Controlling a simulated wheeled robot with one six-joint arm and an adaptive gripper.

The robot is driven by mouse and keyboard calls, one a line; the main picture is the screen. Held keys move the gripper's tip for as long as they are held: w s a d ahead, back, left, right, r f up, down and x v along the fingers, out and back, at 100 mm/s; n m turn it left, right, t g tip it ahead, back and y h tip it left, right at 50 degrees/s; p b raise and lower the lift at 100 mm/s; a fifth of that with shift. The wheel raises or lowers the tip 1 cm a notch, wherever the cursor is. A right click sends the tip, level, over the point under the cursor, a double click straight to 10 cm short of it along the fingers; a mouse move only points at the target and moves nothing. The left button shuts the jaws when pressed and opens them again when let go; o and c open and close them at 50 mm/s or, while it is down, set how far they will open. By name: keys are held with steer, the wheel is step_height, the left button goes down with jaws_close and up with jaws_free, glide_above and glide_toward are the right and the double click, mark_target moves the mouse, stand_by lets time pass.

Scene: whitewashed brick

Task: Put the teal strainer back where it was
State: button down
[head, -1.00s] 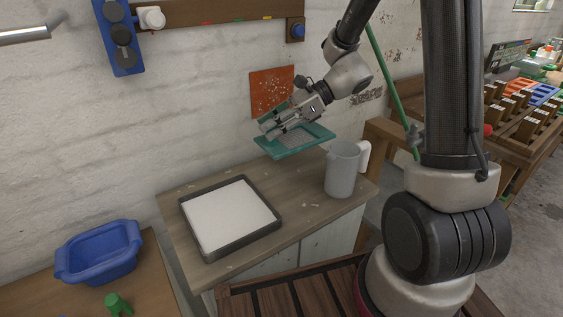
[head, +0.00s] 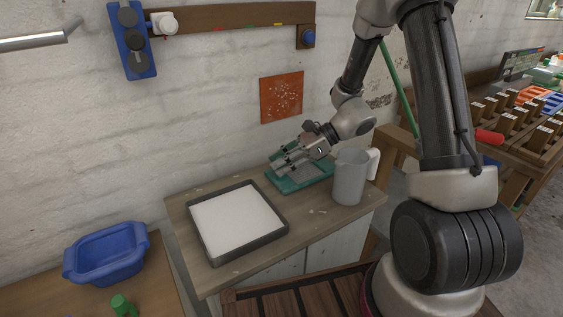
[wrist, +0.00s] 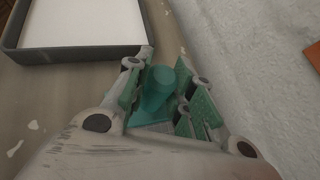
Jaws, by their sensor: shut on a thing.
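The teal strainer (head: 292,185) is a flat rectangular frame with a grey mesh. In the head view it is low at the back right of the wooden worktop, behind the grey jug; I cannot tell whether it touches the top. My gripper (head: 281,166) is over it from the right, shut on its upright teal handle. In the wrist view the round teal handle (wrist: 158,88) stands between the green-padded fingers (wrist: 157,92). Part of the strainer is hidden by the gripper and the jug.
A dark tray with a white sheet (head: 283,232) lies left of the strainer. The grey jug (head: 348,180) stands close at its right front. The brick wall is right behind. A blue basin (head: 106,255) is on a lower left table.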

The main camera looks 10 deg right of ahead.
steer(key=c, duration=1.2)
jaws_free()
steer(key=shift+c, duration=0.2)
steer(key=shift+d+r, duration=0.3)
steer(key=v, duration=1.1)
steer(key=shift+s+d, duration=0.1)
steer(key=shift+r, duration=0.1)
